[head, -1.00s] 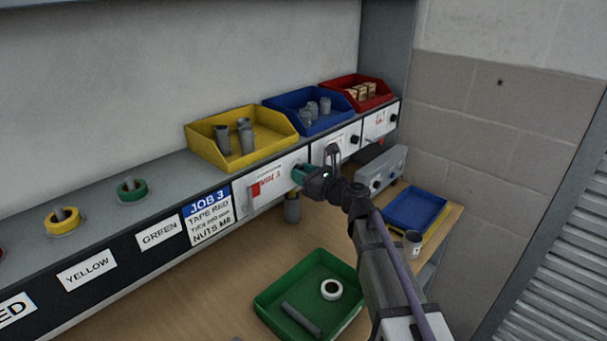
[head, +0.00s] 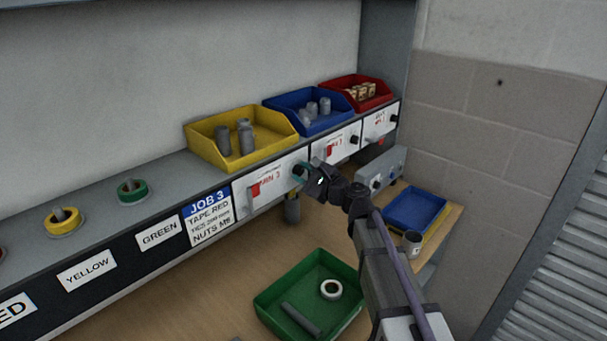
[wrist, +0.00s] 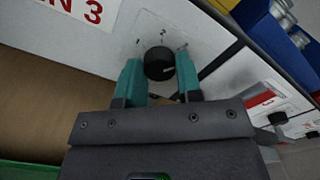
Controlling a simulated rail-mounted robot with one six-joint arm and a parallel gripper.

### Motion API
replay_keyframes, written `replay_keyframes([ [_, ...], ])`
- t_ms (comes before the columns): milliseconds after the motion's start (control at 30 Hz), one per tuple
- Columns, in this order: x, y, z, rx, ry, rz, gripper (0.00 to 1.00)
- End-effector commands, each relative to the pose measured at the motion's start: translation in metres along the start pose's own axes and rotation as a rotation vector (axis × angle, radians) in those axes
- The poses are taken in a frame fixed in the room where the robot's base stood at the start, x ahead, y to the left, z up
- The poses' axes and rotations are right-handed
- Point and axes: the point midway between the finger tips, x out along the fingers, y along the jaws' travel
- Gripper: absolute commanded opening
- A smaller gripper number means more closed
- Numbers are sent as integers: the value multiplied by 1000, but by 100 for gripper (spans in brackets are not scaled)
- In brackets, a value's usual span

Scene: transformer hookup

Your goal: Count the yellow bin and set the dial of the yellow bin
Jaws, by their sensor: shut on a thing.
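The yellow bin (head: 208,147) sits on the shelf and holds a few grey cylindrical parts (head: 245,136). Below it is a white panel (head: 243,201) with a red marker and red lettering ending in 3. The black dial (wrist: 158,63) is at that panel's right end, with small marks above it in the wrist view. My gripper (head: 301,172) is at this dial. Its two teal fingers (wrist: 160,78) are shut on the dial, one on each side.
A blue bin (head: 290,123) and a red bin (head: 343,103) stand to the right, with dials on their panels. Below are a green tray (head: 272,298) with a white tape roll, a grey box (head: 381,172), blue tray (head: 415,208) and cup (head: 412,243).

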Motion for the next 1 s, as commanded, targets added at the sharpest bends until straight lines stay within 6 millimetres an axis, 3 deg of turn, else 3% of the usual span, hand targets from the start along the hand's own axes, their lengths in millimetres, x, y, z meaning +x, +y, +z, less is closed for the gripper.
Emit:
replay_keyframes([
  [333, 0, 0, 0, -137, 0, 0, 9],
  [833, 0, 0, 0, -155, 0, 0, 9],
  [867, 0, 0, 0, -155, 0, 0, 36],
  [1000, 0, 0, 0, -155, 0, 0, 49],
])
